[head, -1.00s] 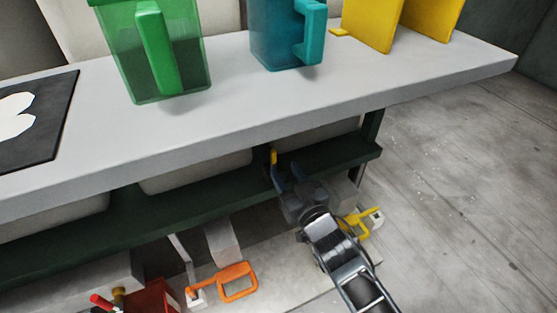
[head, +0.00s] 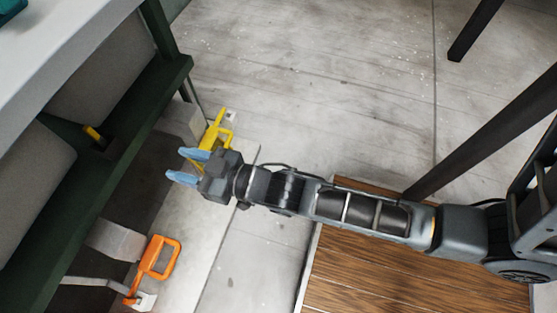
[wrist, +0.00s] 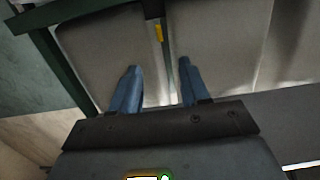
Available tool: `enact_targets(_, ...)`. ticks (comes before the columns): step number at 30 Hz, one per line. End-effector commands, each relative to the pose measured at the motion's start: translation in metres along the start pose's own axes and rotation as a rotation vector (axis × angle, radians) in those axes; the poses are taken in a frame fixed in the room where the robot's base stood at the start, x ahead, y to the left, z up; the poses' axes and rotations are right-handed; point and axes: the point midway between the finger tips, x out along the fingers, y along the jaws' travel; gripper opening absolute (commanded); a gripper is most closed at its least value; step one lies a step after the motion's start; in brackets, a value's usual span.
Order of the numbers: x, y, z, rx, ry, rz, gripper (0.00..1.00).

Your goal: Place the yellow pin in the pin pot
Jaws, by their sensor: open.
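The yellow pin (head: 93,134) stands at the green shelf under the worktop, in the gap between two grey blocks. Its lower end meets a small dark piece (head: 106,143) on the shelf; I cannot tell for certain whether this is the pin pot. In the wrist view the yellow pin (wrist: 158,32) shows beyond my fingertips, roughly in line with the gap between them. My gripper (head: 182,165) is open and empty, off to the right of the shelf and apart from the pin. Its two blue fingers also show in the wrist view (wrist: 158,66).
The green shelf edge (head: 150,98) lies between my gripper and the pin. A yellow handle (head: 217,130) is close beside my gripper, and an orange handle (head: 158,257) is lower left. Grey blocks (head: 103,75) flank the pin. Open floor (head: 330,80) lies to the right.

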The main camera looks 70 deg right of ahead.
Motion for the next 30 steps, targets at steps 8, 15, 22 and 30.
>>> enact_targets(8,-0.13,-0.001,-0.016,0.003,-0.085,-0.001,0.46)
enact_targets(15,-0.216,0.0,-0.058,0.0,-0.151,0.003,0.46)
enact_targets(22,-0.258,0.002,-0.094,-0.004,-0.19,0.006,0.46)
enact_targets(30,-0.266,0.002,-0.103,-0.006,-0.198,0.006,0.46)
